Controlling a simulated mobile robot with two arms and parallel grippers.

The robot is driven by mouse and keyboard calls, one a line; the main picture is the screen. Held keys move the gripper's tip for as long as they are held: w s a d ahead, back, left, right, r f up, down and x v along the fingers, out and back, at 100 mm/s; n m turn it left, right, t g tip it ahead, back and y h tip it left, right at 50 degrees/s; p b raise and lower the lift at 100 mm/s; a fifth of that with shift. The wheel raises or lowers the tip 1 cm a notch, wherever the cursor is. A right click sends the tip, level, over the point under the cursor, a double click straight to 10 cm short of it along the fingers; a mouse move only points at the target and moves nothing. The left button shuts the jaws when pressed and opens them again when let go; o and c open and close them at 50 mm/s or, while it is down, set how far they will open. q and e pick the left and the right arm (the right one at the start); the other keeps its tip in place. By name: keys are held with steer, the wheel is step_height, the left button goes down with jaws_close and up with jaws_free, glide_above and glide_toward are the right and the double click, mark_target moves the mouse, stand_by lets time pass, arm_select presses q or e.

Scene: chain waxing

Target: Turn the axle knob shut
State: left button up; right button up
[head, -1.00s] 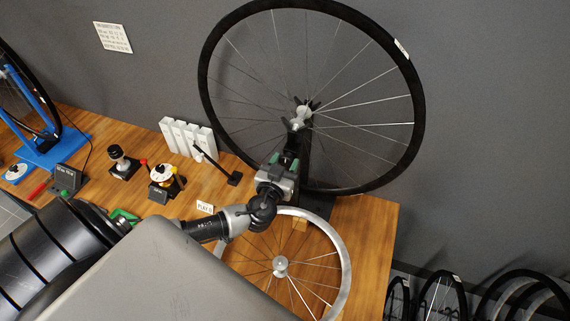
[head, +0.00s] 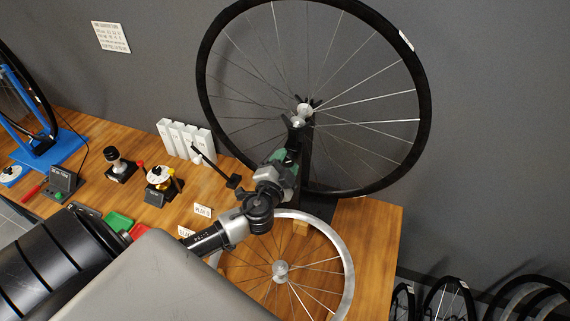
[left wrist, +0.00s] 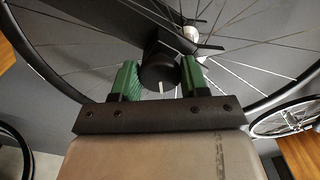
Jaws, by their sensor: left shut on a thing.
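The axle knob (left wrist: 158,76) is a dark round knob with a short white mark, seen end-on in the left wrist view. The mark points straight down in that picture. My left gripper (left wrist: 158,70) has its green fingers on both sides of the knob and is shut on it. In the head view my left gripper (head: 290,155) reaches up to the stand just below the hub (head: 302,113) of the upright black-rimmed wheel (head: 424,100). The gripper hides the knob there. My right gripper is not in view.
A loose silver-rimmed wheel (head: 347,268) lies on the wooden bench (head: 378,235) under my left wrist. A black angled bar (head: 212,164), white blocks (head: 166,136) and small devices stand to the left. More wheels stand on the floor at lower right.

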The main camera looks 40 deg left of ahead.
arm_select(q)
steer(key=m, duration=0.2)
steer(key=shift+m, duration=0.4)
steer(key=m, duration=0.3)
steer(key=shift+m, duration=0.3)
steer(key=m+p, duration=0.2)
steer(key=m, duration=0.4)
steer(key=shift+r, duration=0.1)
steer(key=m+p, duration=0.2)
steer(key=m, duration=0.4)
steer(key=shift+m, duration=0.4)
steer(key=m+p, duration=0.2)
steer(key=m, duration=0.3)
steer(key=shift+m+p, duration=0.3)
steer(key=shift+p, duration=0.05)
steer(key=shift+f, duration=0.2)
steer(key=o, duration=0.9)
steer(key=shift+s, duration=0.15)
